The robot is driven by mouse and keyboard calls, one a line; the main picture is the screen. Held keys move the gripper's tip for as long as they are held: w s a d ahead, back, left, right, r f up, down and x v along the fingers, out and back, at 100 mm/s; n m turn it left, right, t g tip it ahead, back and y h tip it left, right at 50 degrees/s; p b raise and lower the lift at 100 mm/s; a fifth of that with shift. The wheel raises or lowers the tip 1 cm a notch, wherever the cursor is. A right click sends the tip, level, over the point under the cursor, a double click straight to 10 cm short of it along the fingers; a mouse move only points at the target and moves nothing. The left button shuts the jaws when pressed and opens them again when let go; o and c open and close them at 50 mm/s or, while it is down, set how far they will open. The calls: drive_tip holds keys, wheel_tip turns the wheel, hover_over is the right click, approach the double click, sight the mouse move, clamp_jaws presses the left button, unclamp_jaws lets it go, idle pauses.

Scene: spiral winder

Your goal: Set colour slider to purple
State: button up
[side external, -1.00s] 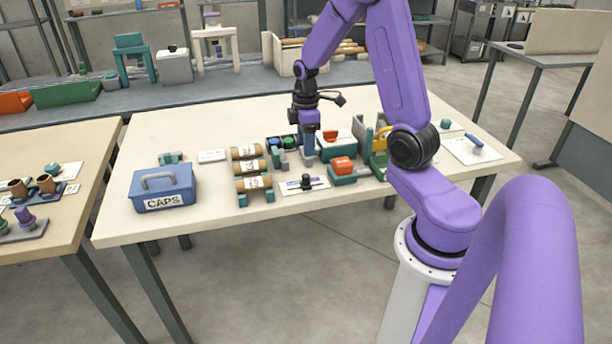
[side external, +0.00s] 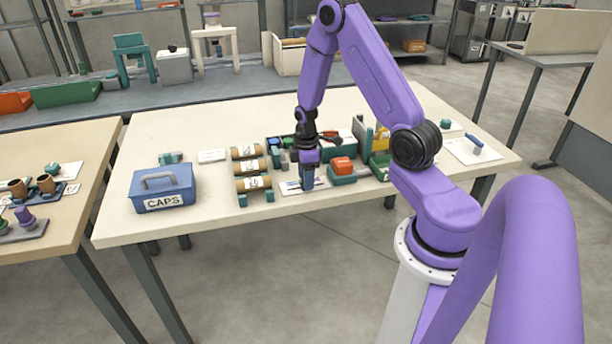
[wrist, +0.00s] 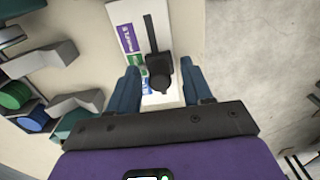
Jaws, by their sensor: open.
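The colour slider is a white card (side external: 289,188) near the front edge of the table, mostly hidden by my gripper in the side view. In the wrist view the card (wrist: 118,12) bears a black rail (wrist: 151,32) with a dark knob (wrist: 158,80) at its lower end. A purple label (wrist: 127,38) lies beside the rail further up, with blue and green patches below it, partly hidden by a finger. My gripper (wrist: 160,68) is open and points down over the card. Its fingers are on either side of the knob; I cannot tell whether they touch it.
Cardboard tubes (side external: 250,167) on teal stands lie left of the slider. An orange-topped block (side external: 343,165) stands close on its right. A tray with blue and green round pieces (wrist: 14,95) is behind it. The table's front edge is close.

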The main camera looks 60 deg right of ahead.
clamp_jaws()
drive_tip(key=shift+s+d, duration=1.45)
drive_tip(key=shift+d, duration=0.05)
unclamp_jaws()
wheel_tip(320, 180, up, 18)
drive_tip(key=shift+f, duration=0.25)
